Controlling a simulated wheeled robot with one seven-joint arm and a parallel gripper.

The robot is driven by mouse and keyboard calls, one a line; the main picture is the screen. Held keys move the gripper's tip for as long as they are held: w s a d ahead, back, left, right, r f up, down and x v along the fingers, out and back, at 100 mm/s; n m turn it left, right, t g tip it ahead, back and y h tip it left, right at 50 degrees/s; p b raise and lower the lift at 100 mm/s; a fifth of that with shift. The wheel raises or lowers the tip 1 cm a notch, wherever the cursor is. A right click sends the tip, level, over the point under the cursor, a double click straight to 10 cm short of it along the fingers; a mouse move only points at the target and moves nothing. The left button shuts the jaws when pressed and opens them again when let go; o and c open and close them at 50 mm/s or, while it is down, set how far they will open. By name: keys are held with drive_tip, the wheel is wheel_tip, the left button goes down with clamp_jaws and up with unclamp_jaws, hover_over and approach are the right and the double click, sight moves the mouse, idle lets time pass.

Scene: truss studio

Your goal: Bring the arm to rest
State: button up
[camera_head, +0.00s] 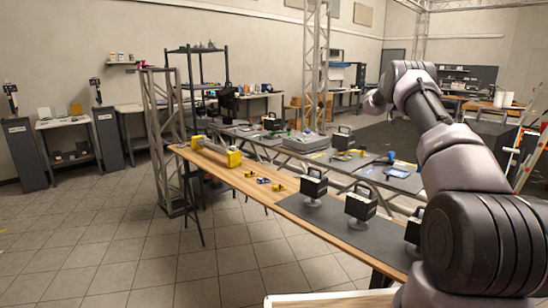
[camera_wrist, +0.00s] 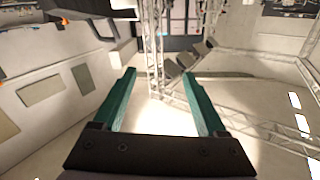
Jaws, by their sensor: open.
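My gripper (camera_wrist: 160,85) shows in the wrist view with its two green fingers wide apart and nothing between them. Past the fingers lie a pale floor or wall, truss columns and wall panels, so the wrist camera looks out at the room at a tilt. In the head view my arm rises on the right side, bends at the top and points away to the left. The gripper itself cannot be made out in the head view.
A long wooden table (camera_head: 238,179) with a dark mat (camera_head: 325,218) stands ahead, bearing several black box devices and yellow items. A second table with equipment runs behind it. A truss tower (camera_head: 163,130) stands at the table's far left. Tiled floor (camera_head: 120,235) is clear at left.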

drive_tip(key=a+r+n+t+y, duration=0.3)
drive_tip(key=a+r+t, duration=0.35)
drive_tip(key=r, duration=0.45)
drive_tip(key=a+r+n+t+y, duration=0.25)
drive_tip(key=a+r+t, duration=0.25)
drive_tip(key=a+r, duration=0.45)
drive_tip(key=s+a+r+n+t+y, duration=0.2)
drive_tip(key=s+a+r+n+y, duration=0.35)
drive_tip(key=s+a+y, duration=0.55)
drive_tip(key=s+a+f+n+y, duration=0.1)
drive_tip(key=s+a+y, duration=0.1)
drive_tip(key=s+a, duration=0.75)
drive_tip(key=s+a+f+g, duration=0.2)
drive_tip(key=s+f, duration=0.4)
drive_tip(key=s, duration=0.5)
drive_tip(key=s+a+f+n+g+y, duration=0.1)
drive_tip(key=s+a+f+g, duration=0.1)
drive_tip(key=s+f, duration=0.4)
drive_tip(key=s+a+f+n+g, duration=0.1)
drive_tip(key=s+f+g, duration=0.3)
drive_tip(key=s, duration=1.2)
wheel_tip(320, 180, down, 3)
drive_tip(key=shift+a+r+y, duration=0.2)
drive_tip(key=shift+a+y, duration=0.15)
drive_tip(key=shift+a, duration=0.4)
drive_tip(key=shift+w, duration=0.1)
